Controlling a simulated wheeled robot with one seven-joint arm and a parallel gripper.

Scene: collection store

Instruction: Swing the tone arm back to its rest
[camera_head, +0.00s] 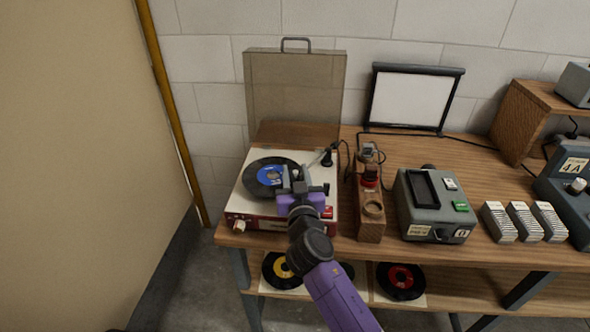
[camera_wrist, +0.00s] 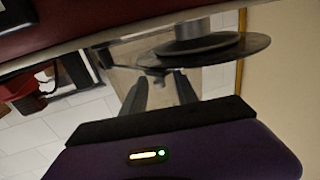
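The record player (camera_head: 243,205) is a cream and red case on the left end of the bench. A black record with a blue label (camera_head: 262,182) lies on its platter. The black tone arm pivot (camera_head: 327,158) is at the platter's back right; its thin arm (camera_head: 313,163) runs left toward my gripper (camera_head: 292,178), which hides its far end. In the wrist view my gripper's two fingers (camera_wrist: 161,76) stand apart, with the record's edge (camera_wrist: 215,49) close by. A small dark part shows near the fingertips; I cannot tell whether they touch it. I cannot make out the rest.
The raised lid (camera_head: 293,85) stands behind the player. A wooden block with a ring (camera_head: 370,225) and a grey device (camera_head: 433,210) stand to the right. Several ribbed grey blocks (camera_head: 523,221) lie farther right. More records (camera_head: 400,280) are on the lower shelf.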

